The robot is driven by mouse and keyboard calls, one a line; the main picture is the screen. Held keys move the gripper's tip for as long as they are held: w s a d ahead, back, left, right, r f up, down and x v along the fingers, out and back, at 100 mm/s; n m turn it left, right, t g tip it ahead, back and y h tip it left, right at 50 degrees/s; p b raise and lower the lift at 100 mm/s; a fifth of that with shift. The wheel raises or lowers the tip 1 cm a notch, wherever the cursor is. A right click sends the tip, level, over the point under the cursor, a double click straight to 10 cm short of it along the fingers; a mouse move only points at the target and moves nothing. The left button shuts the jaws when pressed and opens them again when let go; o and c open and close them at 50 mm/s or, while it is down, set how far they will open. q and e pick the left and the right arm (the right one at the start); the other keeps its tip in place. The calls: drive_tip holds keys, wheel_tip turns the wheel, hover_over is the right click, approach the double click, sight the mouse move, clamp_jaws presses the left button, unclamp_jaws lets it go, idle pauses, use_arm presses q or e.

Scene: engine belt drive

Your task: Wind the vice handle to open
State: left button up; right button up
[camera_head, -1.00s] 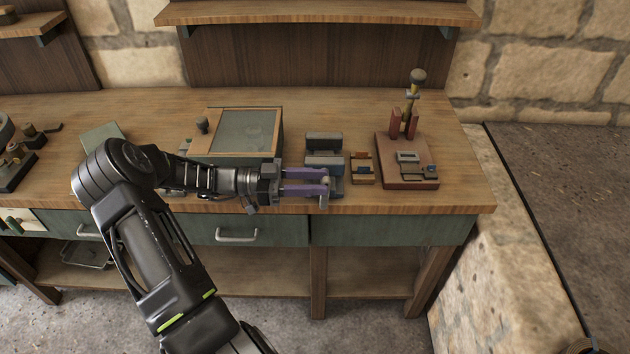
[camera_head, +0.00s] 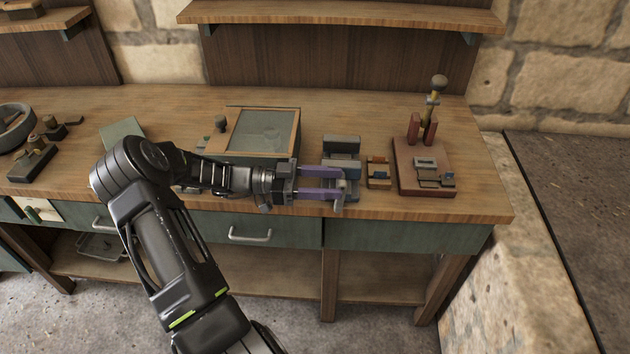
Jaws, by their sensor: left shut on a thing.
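The vice (camera_head: 341,146) is a grey and blue-grey block near the front edge of the wooden bench. My left gripper (camera_head: 338,186) reaches in from the left, with its two purple fingers at the vice's front. It is shut on the vice handle (camera_head: 339,203), a small grey part at the fingertips. The fingers hide most of the handle and the vice's lower front. How far apart the vice jaws are is hard to tell at this size. My right gripper is not in view.
A small wooden block set (camera_head: 378,172) stands just right of the vice. Further right is a reddish board (camera_head: 408,184) with a post. A framed glass-topped box (camera_head: 297,135) sits behind my left forearm. A green drawer front (camera_head: 272,233) lies below the bench edge.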

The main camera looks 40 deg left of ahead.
use_arm(q)
drive_tip(key=v, duration=0.7)
drive_tip(key=shift+a+b, duration=0.3)
drive_tip(key=shift+s, duration=0.2)
idle(0.4)
